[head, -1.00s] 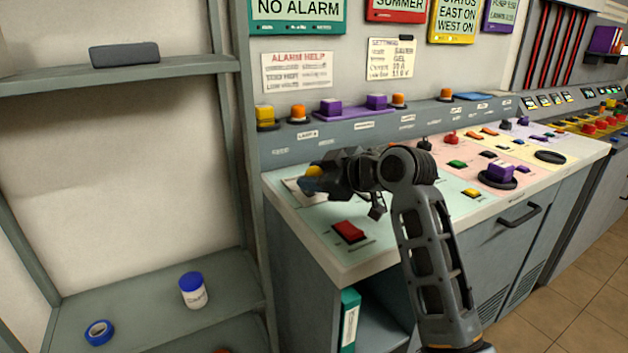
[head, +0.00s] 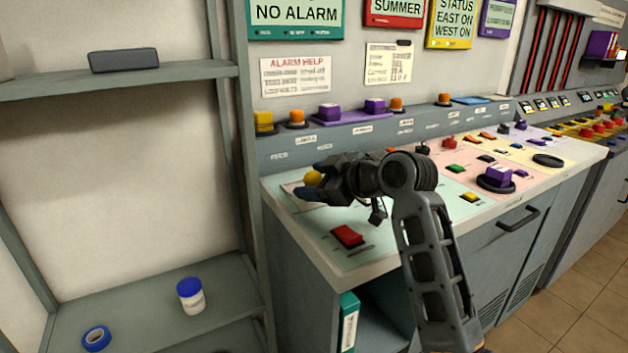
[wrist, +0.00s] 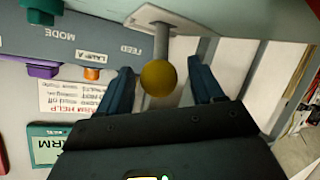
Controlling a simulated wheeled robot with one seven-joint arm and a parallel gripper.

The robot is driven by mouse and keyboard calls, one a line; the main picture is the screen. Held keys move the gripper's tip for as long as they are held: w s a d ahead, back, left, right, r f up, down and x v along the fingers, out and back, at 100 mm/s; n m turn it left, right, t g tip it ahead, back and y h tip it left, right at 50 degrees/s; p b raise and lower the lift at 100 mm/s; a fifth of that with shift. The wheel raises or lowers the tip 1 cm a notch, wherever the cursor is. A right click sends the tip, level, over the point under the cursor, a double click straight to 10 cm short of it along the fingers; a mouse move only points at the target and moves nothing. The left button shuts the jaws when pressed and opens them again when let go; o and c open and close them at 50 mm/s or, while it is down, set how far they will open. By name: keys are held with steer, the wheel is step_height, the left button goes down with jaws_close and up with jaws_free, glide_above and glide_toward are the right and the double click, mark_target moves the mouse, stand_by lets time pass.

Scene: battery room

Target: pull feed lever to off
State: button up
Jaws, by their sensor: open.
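The feed lever has a yellow ball knob (head: 313,178) on a grey rod, at the left end of the console top in the head view. In the wrist view, the knob (wrist: 158,78) sits between the two dark blue fingers, and its rod rises to a pale base plate (wrist: 165,18) by the FEED label. My gripper (head: 308,184) is open around the knob, with a finger on either side. In the wrist view, gaps show between the knob and both fingers of my gripper (wrist: 163,85). The far side of the knob is hidden.
A red rocker switch (head: 347,236) lies on the console in front of my gripper. Orange and purple buttons line the raised back panel (head: 290,148). A shelf unit at left holds a blue-lidded jar (head: 190,296) and a blue tape roll (head: 96,338).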

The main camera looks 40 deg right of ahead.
steer(key=v, duration=0.7)
steer(key=shift+s, duration=0.2)
stand_by(0.4)
